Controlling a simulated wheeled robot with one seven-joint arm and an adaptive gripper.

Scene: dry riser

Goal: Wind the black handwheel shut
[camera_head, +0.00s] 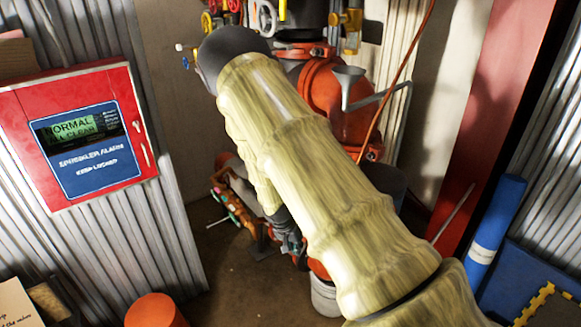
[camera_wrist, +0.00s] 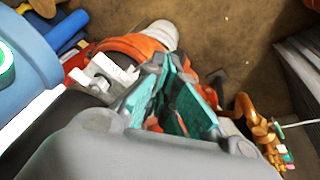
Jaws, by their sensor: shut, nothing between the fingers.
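I cannot pick out the black handwheel in either view; my arm covers much of the middle of the head view. My gripper (camera_head: 290,243) hangs low behind my padded arm, partly hidden. In the wrist view my gripper (camera_wrist: 174,88) has teal pads and is shut with nothing between the fingers. It is close to orange pipework (camera_wrist: 135,45); I cannot tell if it touches.
A red sprinkler alarm box (camera_head: 130,95) is on the corrugated wall at left. Brass fittings (camera_wrist: 262,135) are right of my gripper. A white bucket (camera_head: 323,298) and blue roll (camera_head: 492,230) stand lower down.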

